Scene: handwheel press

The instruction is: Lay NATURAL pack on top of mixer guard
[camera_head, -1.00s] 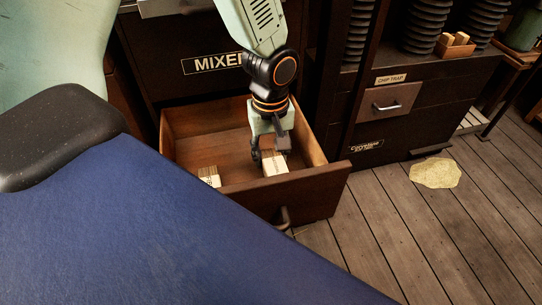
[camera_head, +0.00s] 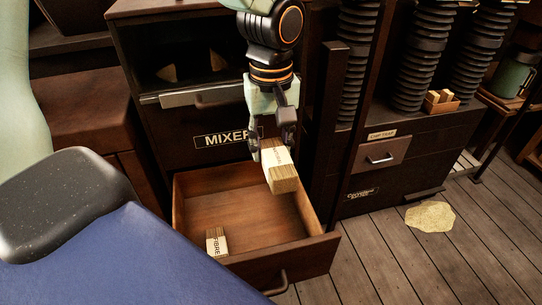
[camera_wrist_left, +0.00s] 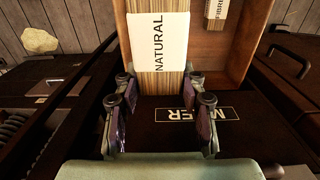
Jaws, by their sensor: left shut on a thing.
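The NATURAL pack (camera_head: 284,180), a wood-coloured block with a white label, hangs from my left gripper (camera_head: 272,140) above the open drawer's right part. In the left wrist view the pack (camera_wrist_left: 158,40) reads NATURAL and sits between the fingers of my left gripper (camera_wrist_left: 162,92), which is shut on it. The mixer cabinet carries a MIXER plate (camera_head: 228,138). Above that plate a pale metal strip, seemingly the mixer guard (camera_head: 200,96), runs along the front below a dark opening. My arm hides its right end. My right gripper is not in view.
A second pack marked FIBRE (camera_head: 216,242) lies in the open wooden drawer (camera_head: 300,251); it also shows in the left wrist view (camera_wrist_left: 215,9). A chip trap drawer (camera_head: 381,155) and black bellows columns (camera_head: 425,60) stand to the right. A blue surface fills the lower left.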

